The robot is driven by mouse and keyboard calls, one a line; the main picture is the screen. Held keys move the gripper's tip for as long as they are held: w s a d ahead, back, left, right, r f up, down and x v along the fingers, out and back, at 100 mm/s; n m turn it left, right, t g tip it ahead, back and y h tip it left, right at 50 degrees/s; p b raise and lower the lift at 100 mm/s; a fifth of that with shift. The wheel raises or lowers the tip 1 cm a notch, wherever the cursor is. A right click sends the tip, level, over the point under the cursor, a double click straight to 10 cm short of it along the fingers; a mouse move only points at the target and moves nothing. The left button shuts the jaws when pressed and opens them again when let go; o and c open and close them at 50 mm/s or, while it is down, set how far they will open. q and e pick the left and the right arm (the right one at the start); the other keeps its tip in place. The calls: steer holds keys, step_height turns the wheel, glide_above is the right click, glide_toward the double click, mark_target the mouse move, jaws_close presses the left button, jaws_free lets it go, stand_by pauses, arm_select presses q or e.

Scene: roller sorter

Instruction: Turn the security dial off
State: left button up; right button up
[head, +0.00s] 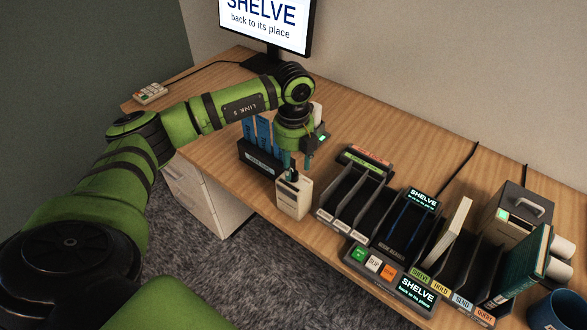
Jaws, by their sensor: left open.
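My left arm reaches in from the left, and its gripper (297,163) points down, open, with teal fingertips apart. It is just above or behind a small cream box (295,199) at the table's front edge. A dark piece stands on top of that box, close to the fingertips; I cannot tell whether they touch. No part is readable as a security dial or its setting. A grey unit (517,212) with a handle and a green lit panel stands at the right. My right gripper is not in view.
A black holder (259,160) with blue cards stands left of the cream box. Dark sorter lanes (357,190), a button panel (374,264) and a dark blue mug (557,312) fill the right. A monitor (267,22) stands behind; the left of the wooden desk (205,77) is mostly clear.

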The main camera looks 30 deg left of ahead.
mark_target(294, 172)
arm_select(q)
step_height(294, 172, up, 9)
steer(key=shift+r, duration=0.15)
stand_by(0.5)
